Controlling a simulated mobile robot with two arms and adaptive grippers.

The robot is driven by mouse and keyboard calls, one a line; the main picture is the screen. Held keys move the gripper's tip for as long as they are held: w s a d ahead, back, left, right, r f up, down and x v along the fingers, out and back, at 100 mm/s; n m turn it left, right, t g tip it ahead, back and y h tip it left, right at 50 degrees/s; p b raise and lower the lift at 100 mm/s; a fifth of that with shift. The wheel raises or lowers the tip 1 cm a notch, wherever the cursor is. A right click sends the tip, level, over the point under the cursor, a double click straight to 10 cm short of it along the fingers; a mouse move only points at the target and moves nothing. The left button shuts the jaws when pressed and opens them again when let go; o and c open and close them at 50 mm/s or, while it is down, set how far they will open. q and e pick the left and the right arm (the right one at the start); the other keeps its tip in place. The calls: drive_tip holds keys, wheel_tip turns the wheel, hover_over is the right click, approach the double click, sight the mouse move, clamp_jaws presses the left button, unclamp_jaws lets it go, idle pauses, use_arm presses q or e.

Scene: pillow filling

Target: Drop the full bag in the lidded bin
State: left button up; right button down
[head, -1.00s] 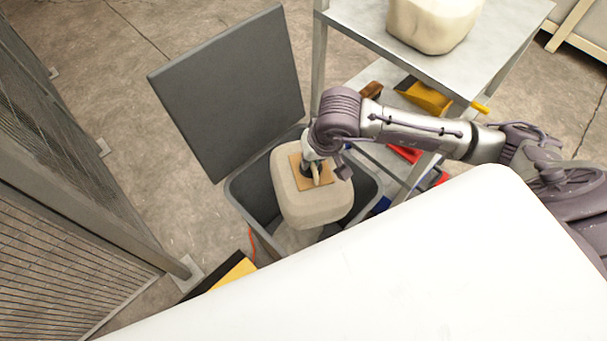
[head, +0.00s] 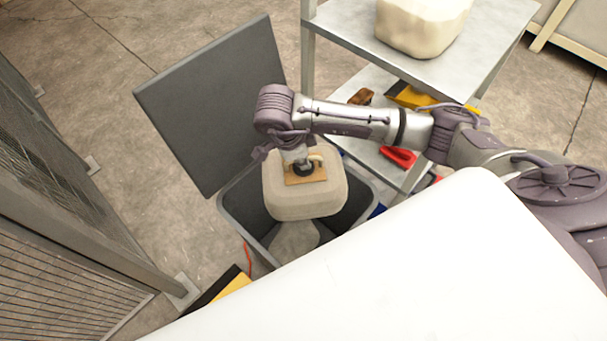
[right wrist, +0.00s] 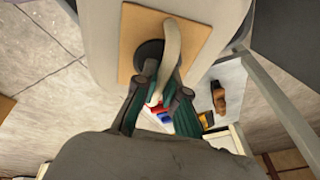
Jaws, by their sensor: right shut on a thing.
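The full bag (head: 304,193) is a beige, rounded block with a tan patch and a handle on top. It hangs over the open mouth of the grey lidded bin (head: 232,219), whose dark lid (head: 215,105) stands raised at the back left. My right gripper (head: 303,165) is shut on the bag's handle, which also shows between its fingers in the right wrist view (right wrist: 160,85). The bag (right wrist: 98,38) fills the top of that view. A pale, greyish thing (head: 295,237) shows inside the bin below the bag. My left gripper is not in view.
A metal shelf (head: 365,40) behind the bin holds a cream sack (head: 422,22) on top and tools, such as a red one (head: 398,157), below. A mesh fence (head: 60,210) stands left. A large white surface (head: 400,270) fills the foreground.

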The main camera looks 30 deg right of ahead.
drive_tip(key=m, duration=0.3)
drive_tip(key=m+g, duration=0.1)
drive_tip(key=shift+w+d, duration=0.15)
drive_tip(key=shift+w, duration=0.15)
drive_tip(key=shift+f+b, duration=2.2)
drive_tip(key=shift+f, duration=0.75)
drive_tip(key=c, duration=1.2)
unclamp_jaws()
drive_tip(key=v, duration=1.2)
